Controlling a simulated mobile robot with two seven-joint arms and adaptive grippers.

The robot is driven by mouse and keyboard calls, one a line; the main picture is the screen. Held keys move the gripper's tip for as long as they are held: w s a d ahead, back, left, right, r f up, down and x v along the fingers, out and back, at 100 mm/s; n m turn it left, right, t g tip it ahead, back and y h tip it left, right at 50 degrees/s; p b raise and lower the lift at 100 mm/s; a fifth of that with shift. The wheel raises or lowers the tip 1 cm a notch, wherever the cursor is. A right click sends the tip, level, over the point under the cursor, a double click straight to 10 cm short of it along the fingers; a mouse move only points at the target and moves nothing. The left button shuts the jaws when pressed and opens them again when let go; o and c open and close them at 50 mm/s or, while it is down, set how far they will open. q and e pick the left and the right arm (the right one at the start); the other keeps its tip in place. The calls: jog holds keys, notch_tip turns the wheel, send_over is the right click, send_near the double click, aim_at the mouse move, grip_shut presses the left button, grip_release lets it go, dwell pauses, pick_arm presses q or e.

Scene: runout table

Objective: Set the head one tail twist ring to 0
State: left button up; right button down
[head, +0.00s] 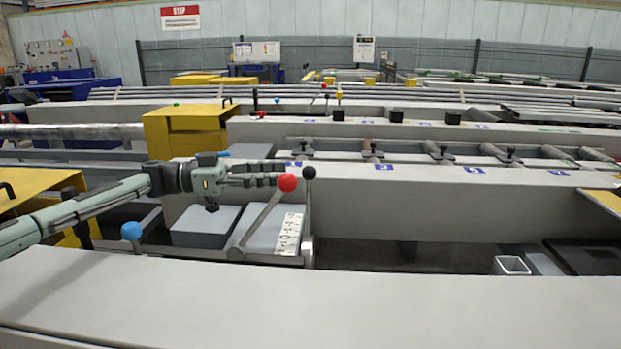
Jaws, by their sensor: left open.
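My left gripper (279,174) reaches in from the left at mid-height, its fingers pointing right. It is open, with its fingertips right beside a red ball knob (288,183); I cannot tell whether they touch it. The red knob tops a slanted grey lever (262,216). A black ball knob (309,172) on an upright lever (308,208) stands just to its right. A white scale plate (289,232) with dark marks lies below the knobs; its figures are too small to read surely. I cannot make out which part is the tail twist ring. My right gripper is not in view.
A blue ball knob (131,231) stands at the left, below my left arm. A long pale beam (330,300) crosses the foreground, and another (440,205) runs behind the levers. A yellow housing (186,132) is behind my arm. A white bin (511,265) sits at right.

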aim_at(310, 171)
pick_arm(q)
jog(key=x, duration=0.7)
jog(key=shift+s+d, duration=0.15)
jog(key=shift+d, duration=0.3)
grip_shut()
